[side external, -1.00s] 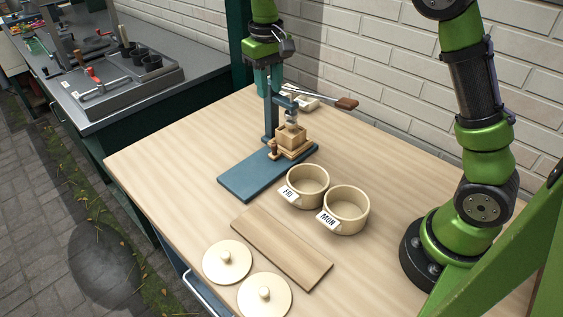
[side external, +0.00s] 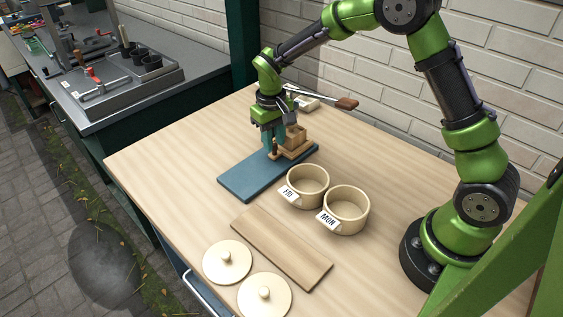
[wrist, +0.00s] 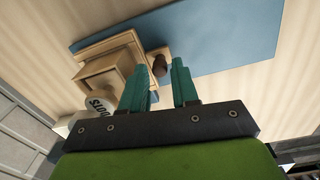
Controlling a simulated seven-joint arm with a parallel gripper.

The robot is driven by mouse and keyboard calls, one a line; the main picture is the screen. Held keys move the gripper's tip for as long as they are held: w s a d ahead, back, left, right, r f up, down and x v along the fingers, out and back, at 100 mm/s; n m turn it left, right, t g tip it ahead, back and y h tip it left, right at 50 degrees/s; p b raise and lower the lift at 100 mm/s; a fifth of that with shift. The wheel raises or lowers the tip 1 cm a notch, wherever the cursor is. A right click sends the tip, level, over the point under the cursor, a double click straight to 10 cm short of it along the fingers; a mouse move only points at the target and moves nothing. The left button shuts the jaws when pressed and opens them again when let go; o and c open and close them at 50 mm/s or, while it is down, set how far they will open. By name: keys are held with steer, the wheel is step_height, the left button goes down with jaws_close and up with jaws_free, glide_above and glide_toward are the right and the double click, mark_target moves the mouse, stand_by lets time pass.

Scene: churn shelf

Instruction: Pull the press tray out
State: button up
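The wooden press tray (side external: 296,152) sits on the blue base plate (side external: 243,180) of the press and carries a small wooden box (side external: 297,136). Its dark brown knob (side external: 274,153) is at the front. In the wrist view the knob (wrist: 159,66) shows in the gap between my fingertips, with the tray (wrist: 84,80) and box (wrist: 110,72) to the left. My gripper (side external: 268,146) is low over the plate at the knob, its teal fingers (wrist: 158,76) apart. I cannot tell whether they touch the knob. My arm hides most of the press post.
The press lever's wooden handle (side external: 346,103) sticks out to the right. Two cups, FRI (side external: 307,186) and MON (side external: 346,210), stand to the right of the plate. A wooden board (side external: 281,248) and two lids (side external: 227,262) lie in front. The table's left side is clear.

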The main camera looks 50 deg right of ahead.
steer(key=shift+f, duration=0.45)
jaws_close()
steer(key=shift+a, duration=0.1)
steer(key=a, duration=1.3)
steer(key=shift+a, duration=0.25)
jaws_free()
steer(key=shift+r, duration=0.1)
